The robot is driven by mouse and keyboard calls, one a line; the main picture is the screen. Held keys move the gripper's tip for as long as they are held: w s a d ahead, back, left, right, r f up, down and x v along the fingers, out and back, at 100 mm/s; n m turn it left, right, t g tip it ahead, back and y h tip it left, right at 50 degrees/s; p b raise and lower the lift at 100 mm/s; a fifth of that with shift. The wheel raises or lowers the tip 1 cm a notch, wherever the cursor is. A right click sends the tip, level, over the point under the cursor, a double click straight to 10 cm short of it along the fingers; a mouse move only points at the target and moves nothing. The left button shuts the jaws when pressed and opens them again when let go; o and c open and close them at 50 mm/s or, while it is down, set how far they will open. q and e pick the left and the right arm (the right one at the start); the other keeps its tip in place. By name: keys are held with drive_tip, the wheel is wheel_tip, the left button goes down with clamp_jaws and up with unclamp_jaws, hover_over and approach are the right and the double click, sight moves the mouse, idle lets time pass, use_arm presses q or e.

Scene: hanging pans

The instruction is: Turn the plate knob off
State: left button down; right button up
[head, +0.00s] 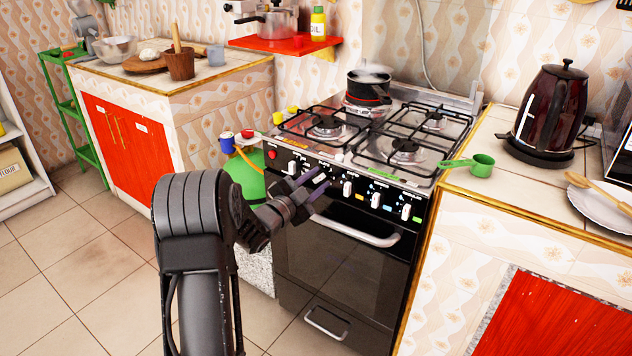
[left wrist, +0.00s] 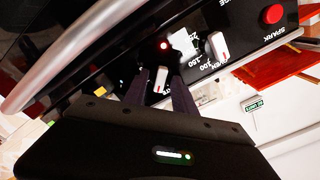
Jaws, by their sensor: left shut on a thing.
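The black stove front carries a row of white knobs, with a red spark button (head: 272,154) at the left end. My left gripper (head: 314,186) reaches the panel at the second knob from the left. In the left wrist view my left gripper (left wrist: 160,88) has its two fingers on either side of that white knob (left wrist: 161,78), shut on it. A red light (left wrist: 164,46) is lit beside this knob. Another white knob (left wrist: 218,45) stands free between it and the red button (left wrist: 272,14). I cannot read the held knob's label. My right gripper is not in view.
The oven handle (head: 354,231) runs below the knobs. A dark pot (head: 368,88) stands at the back left of the stove. A kettle (head: 550,112) stands on the right counter. The floor (head: 75,235) at left is clear.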

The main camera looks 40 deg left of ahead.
use_arm(q)
drive_tip(key=shift+n, duration=0.3)
drive_tip(key=shift+a+f+n+b, duration=0.1)
drive_tip(key=shift+n+b, duration=0.45)
drive_tip(key=shift+n, duration=1.25)
drive_tip(key=n, duration=0.4)
drive_tip(key=shift+n+b, duration=0.3)
drive_tip(key=shift+n, duration=0.1)
drive_tip(key=c, duration=1)
unclamp_jaws()
drive_tip(key=shift+c, duration=0.2)
